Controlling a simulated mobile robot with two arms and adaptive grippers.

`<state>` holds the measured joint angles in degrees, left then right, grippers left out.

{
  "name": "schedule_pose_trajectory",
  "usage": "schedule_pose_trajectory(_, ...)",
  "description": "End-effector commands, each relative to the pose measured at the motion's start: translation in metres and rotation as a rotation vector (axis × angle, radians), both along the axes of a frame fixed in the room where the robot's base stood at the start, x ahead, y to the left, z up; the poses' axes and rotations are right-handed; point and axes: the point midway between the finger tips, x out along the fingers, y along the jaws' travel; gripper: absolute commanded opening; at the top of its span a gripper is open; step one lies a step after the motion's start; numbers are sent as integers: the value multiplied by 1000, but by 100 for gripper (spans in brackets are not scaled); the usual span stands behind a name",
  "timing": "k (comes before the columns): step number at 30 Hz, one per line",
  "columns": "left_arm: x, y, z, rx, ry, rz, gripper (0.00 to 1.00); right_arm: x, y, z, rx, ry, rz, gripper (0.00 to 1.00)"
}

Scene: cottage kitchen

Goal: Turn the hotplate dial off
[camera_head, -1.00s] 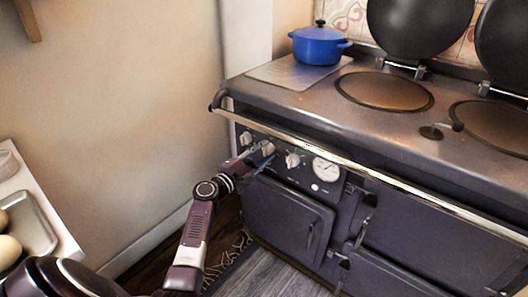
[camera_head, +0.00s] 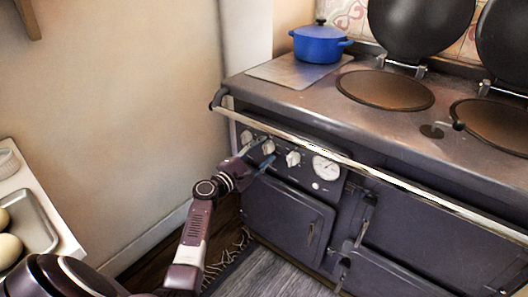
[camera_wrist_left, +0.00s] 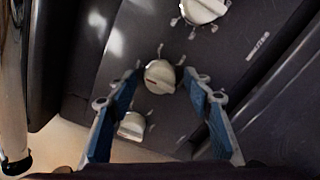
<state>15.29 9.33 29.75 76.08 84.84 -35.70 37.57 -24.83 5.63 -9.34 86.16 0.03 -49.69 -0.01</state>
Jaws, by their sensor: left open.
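Three pale dials sit in a row on the dark front panel of the range cooker (camera_head: 290,205): a left dial (camera_head: 246,137), a middle dial (camera_head: 268,147) and a right dial (camera_head: 293,158). Which one the task means cannot be told. My left gripper (camera_head: 261,153) is open at the panel, by the middle dial. In the left wrist view its two blue fingers (camera_wrist_left: 163,84) point at the panel, one on each side of the middle dial (camera_wrist_left: 160,77). I see no clear contact. The other two dials show above and below it. My right gripper is not in view.
A steel rail (camera_head: 330,152) runs along the cooker's front just above the dials. A round gauge (camera_head: 326,168) is right of them. A blue pot (camera_head: 319,45) stands on top, near hotplates with raised lids. A white counter with a tray (camera_head: 38,228) is at left.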

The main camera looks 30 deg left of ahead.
Motion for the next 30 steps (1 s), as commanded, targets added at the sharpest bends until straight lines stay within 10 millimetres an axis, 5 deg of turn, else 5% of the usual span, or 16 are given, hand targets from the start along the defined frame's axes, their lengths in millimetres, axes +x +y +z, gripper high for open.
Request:
schedule_pose_trajectory(18, -104, 8, -2, 0, 3, 2, 46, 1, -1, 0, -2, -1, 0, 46)
schedule_pose_trajectory(30, -118, 10, -1, -1, 1, 1, 46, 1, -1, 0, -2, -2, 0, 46)
